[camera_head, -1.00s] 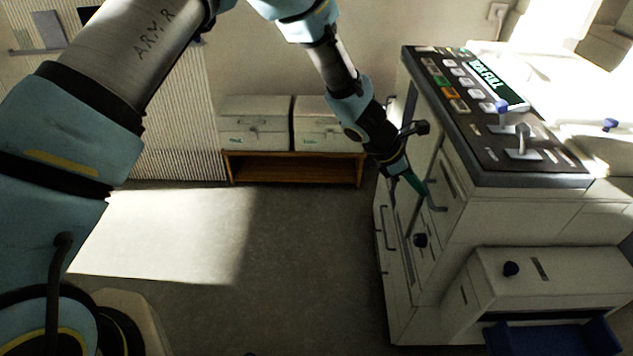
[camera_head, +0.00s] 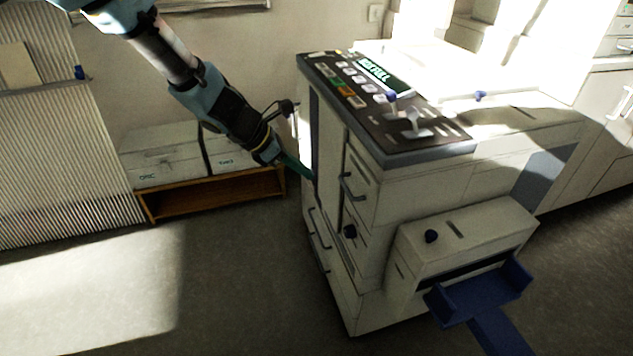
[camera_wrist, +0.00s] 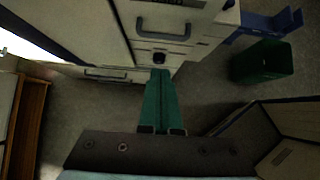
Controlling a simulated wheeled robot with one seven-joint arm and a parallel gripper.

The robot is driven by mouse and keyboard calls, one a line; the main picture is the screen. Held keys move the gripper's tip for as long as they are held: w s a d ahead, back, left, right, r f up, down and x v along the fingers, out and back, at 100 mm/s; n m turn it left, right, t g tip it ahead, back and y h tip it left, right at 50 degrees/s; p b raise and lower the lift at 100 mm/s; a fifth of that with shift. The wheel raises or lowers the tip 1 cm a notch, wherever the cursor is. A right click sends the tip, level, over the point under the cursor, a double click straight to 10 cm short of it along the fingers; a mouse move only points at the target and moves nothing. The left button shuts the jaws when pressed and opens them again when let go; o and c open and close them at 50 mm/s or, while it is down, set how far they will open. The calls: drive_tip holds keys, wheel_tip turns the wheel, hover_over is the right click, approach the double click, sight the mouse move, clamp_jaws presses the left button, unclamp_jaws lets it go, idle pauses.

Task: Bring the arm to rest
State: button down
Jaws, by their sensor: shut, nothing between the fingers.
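My arm (camera_head: 168,50) reaches down from the top left in the head view. My gripper (camera_head: 303,173) ends in green fingers beside the left front of a cream machine (camera_head: 420,190). In the wrist view the two green fingers of my gripper (camera_wrist: 160,75) lie together with nothing between them. Their tips point toward the machine's front, near a black knob (camera_wrist: 158,58) and below a drawer handle (camera_wrist: 163,28). I cannot tell whether the tips touch the machine.
The machine has a dark control panel (camera_head: 385,105) on top and a blue tray (camera_head: 480,295) jutting from its lower front. A low wooden shelf (camera_head: 215,197) with pale boxes (camera_head: 165,163) stands by the wall. A green bin (camera_wrist: 262,62) shows in the wrist view. Floor is open at front left.

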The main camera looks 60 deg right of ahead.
drive_tip(key=w+a+r+m+t+y, duration=0.1)
drive_tip(key=w+a+r+m+t, duration=0.15)
drive_tip(key=w+a, duration=0.8)
drive_tip(key=w+a+r+m+t+y, duration=0.1)
drive_tip(key=w+a+r+m+t, duration=0.2)
drive_tip(key=w+a, duration=0.8)
drive_tip(key=s+a+r+m+y, duration=0.1)
drive_tip(key=a+r+m+y, duration=0.1)
drive_tip(key=a, duration=1.4)
drive_tip(key=s+a+r+m+t+y, duration=0.1)
drive_tip(key=a+m, duration=0.3)
drive_tip(key=a, duration=1.3)
drive_tip(key=shift+s+a+r+y, duration=0.3)
drive_tip(key=shift+s+r+y, duration=0.25)
drive_tip(key=shift+r, duration=0.2)
